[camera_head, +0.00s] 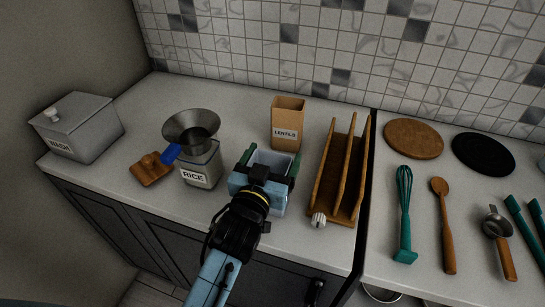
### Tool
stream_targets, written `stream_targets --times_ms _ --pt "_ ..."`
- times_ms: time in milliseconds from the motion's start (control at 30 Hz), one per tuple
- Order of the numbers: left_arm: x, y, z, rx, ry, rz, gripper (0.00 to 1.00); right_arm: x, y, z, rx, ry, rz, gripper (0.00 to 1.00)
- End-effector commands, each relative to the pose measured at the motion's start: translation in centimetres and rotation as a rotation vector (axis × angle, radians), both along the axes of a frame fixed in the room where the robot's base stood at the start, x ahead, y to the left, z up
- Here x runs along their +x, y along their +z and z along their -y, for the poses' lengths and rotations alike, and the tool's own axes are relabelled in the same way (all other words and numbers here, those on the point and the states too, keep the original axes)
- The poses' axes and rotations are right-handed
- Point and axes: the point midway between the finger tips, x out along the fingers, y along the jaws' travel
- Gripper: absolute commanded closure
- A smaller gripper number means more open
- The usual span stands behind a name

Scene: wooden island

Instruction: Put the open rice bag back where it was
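The open rice bag (272,162) looks like a pale blue-grey, open-topped bag with no readable label in view. My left gripper (268,170) has dark green fingers on both sides of it and appears shut on it. The bag is upright, left of the wooden rack and in front of the lentils bag; my gripper hides its lower front, so I cannot tell whether it touches the counter. A brown open bag labelled LENTILS (287,113) stands behind it. A jar labelled RICE (201,172) stands to the left with a metal funnel (191,123) on top. My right gripper is not in view.
A wooden slotted rack (327,185) stands right of the bag, with a small whitish knob-like item at its front. A lidded grey WASH bin (92,140) and a wooden piece (150,174) are left. Round boards, a whisk (404,205) and spoons lie right. The back-left counter is clear.

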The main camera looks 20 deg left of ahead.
Motion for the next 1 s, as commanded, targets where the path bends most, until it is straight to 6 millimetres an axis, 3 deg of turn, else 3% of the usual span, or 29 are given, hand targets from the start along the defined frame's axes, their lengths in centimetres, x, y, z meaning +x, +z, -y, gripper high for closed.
stream_targets --times_ms 133,467,667,1000 --pt "0.0 0.0 0.0 0.0 0.0 0.0 0.01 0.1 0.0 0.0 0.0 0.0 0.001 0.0" --pt "0.0 0.5 0.0 0.001 0.0 0.001 0.01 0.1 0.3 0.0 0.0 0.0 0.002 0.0" --pt "-2.6 0.2 -0.1 -0.001 0.0 -0.003 0.01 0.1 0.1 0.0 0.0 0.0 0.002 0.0" --pt "-9.0 0.2 -0.3 -0.001 0.0 -0.004 0.01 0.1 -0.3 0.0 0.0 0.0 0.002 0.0"
